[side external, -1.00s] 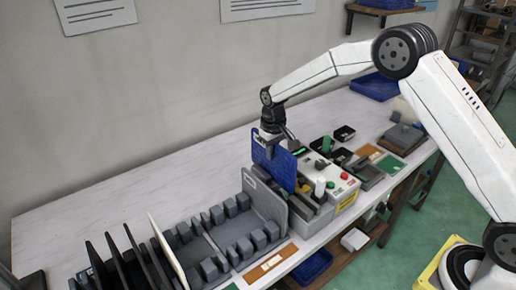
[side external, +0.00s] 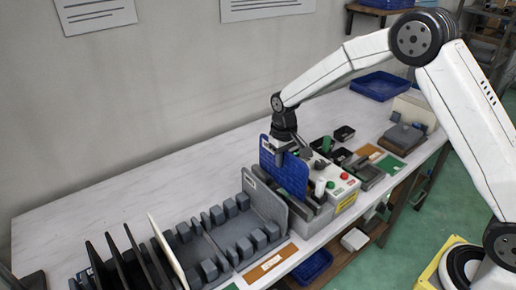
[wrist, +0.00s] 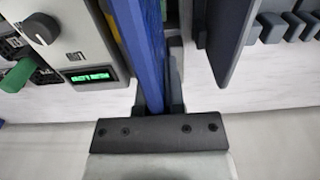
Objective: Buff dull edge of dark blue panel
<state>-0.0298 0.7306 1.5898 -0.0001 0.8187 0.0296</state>
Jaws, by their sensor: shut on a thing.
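The dark blue panel (side external: 284,170) stands upright at the near-left side of the grey buffing machine. My gripper (side external: 284,146) is above it, shut on its top edge. In the wrist view the blue panel (wrist: 154,50) runs edge-on between the two fingers of my gripper (wrist: 155,100). The machine (side external: 335,190) has red and green buttons and a yellow label; its knob and lit green display (wrist: 88,77) show in the wrist view. The panel's lower edge is hidden behind the machine's parts, and I cannot tell which edge is dull.
A grey slotted rack (side external: 215,235) stands close to the left of the machine, its tall end plate (side external: 266,205) near the panel. Black panels and a cream panel (side external: 166,250) stand farther left. Small black bins and a blue tray (side external: 380,85) lie behind. The back-left table is clear.

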